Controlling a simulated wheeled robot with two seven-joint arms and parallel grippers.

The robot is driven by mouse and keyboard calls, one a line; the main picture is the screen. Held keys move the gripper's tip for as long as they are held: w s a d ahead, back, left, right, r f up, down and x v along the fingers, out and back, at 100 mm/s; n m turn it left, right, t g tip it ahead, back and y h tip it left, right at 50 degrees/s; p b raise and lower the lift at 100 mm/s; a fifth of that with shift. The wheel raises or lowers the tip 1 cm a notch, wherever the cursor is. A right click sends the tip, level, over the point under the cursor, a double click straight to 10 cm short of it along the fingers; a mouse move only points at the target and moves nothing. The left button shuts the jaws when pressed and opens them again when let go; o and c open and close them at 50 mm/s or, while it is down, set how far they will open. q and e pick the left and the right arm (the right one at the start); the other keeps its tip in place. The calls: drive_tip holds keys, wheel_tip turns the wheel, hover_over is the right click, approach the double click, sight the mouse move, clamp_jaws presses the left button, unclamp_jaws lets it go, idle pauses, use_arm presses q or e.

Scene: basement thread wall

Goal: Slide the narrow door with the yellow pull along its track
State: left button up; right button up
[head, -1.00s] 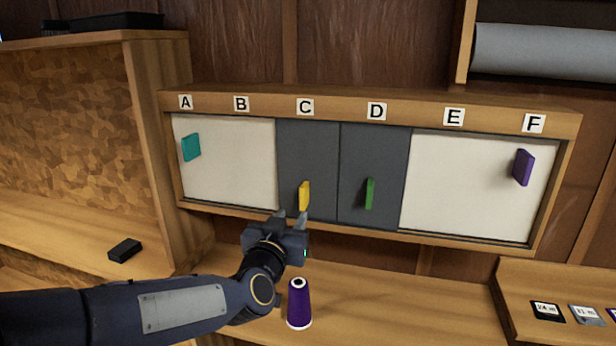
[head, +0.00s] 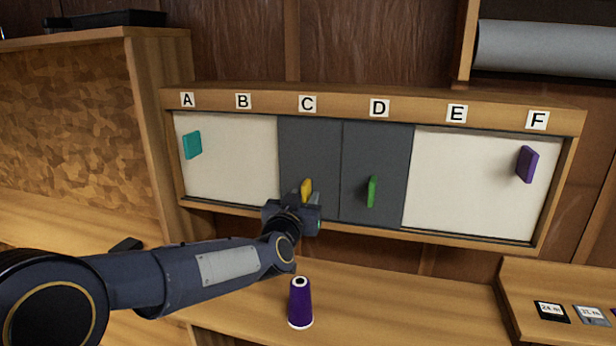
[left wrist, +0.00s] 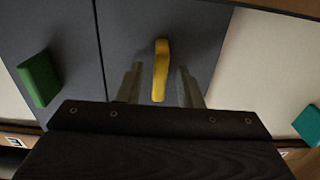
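The narrow dark grey door (head: 308,147) with the yellow pull (head: 306,187) sits under label C in the wall cabinet. My left gripper (head: 306,196) is in front of the lower part of this door, at the yellow pull. In the left wrist view, the yellow pull (left wrist: 160,70) stands between the two fingers (left wrist: 158,88), with a gap showing on each side. The fingers are open. The gripper hides the lower end of the pull in the head view. My right gripper is not in view.
A second grey door with a green pull (head: 371,191) stands right of it, under D. White panels with a teal pull (head: 192,145) and a purple pull (head: 527,164) flank them. A purple thread cone (head: 300,303) stands on the bench below my left arm.

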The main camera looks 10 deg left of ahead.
use_arm(q)
clamp_jaws()
drive_tip(key=a+b, duration=1.4)
drive_tip(key=b, duration=0.3)
drive_tip(key=shift+w+a+b, duration=0.25)
drive_tip(key=shift+b, duration=0.15)
unclamp_jaws()
